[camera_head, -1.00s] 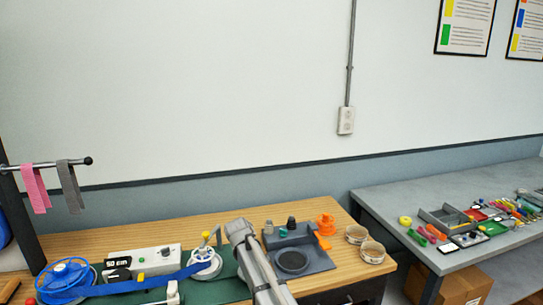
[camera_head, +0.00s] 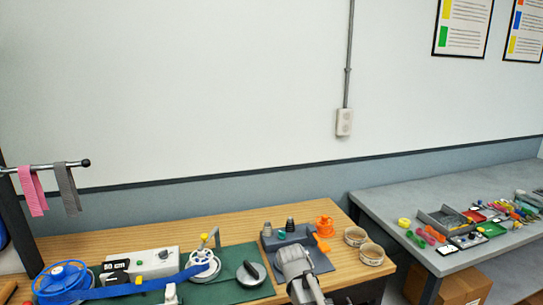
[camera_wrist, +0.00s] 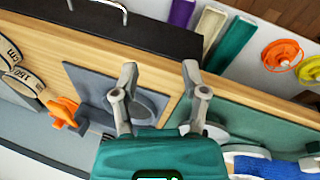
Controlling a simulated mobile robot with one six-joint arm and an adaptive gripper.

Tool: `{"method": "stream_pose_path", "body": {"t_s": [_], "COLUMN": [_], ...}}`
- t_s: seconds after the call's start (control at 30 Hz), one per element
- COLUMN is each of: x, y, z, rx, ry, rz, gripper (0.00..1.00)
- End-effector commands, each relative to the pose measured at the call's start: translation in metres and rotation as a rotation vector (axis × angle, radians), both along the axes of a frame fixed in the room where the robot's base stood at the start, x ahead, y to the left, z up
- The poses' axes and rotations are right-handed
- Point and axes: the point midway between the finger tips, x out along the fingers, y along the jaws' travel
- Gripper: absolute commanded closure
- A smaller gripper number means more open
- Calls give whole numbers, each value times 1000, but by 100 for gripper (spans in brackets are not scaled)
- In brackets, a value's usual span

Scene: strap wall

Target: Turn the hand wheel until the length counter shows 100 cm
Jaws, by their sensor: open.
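The white spoked hand wheel (camera_head: 203,266) with a yellow knob stands on the green mat, with the blue strap running to it. It shows partly at the lower right of the wrist view (camera_wrist: 241,150). The length counter (camera_head: 115,266) is a dark window on the white box at left; its small digits look like 80 cm. My gripper (camera_wrist: 159,74) is open and empty, above the grey tray and the mat's edge, apart from the wheel. In the head view my arm comes up from the bottom, right of the wheel; the fingertips cannot be made out there.
A blue strap reel (camera_head: 63,283) stands at far left. A dark disc with a light handle (camera_head: 250,274) lies on the mat between wheel and arm. The grey tray (camera_head: 318,262), an orange part (camera_head: 324,226) and strap rolls (camera_head: 371,254) are at right. Bare wood lies behind.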

Motion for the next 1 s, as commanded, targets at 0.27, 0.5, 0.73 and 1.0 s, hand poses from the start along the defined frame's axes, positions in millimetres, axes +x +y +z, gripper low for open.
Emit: {"method": "stream_pose_path", "body": {"t_s": [0.27, 0.5, 0.73, 1.0], "x": [-74, -113, -121, -120], "y": [-54, -76, -81, -81], "z": [-12, -16, -16, -16], "rx": [134, 210, 228, 228], "ry": [65, 106, 119, 118], "rz": [-314, -501, -549, -547], "gripper": [43, 43, 43, 43]}}
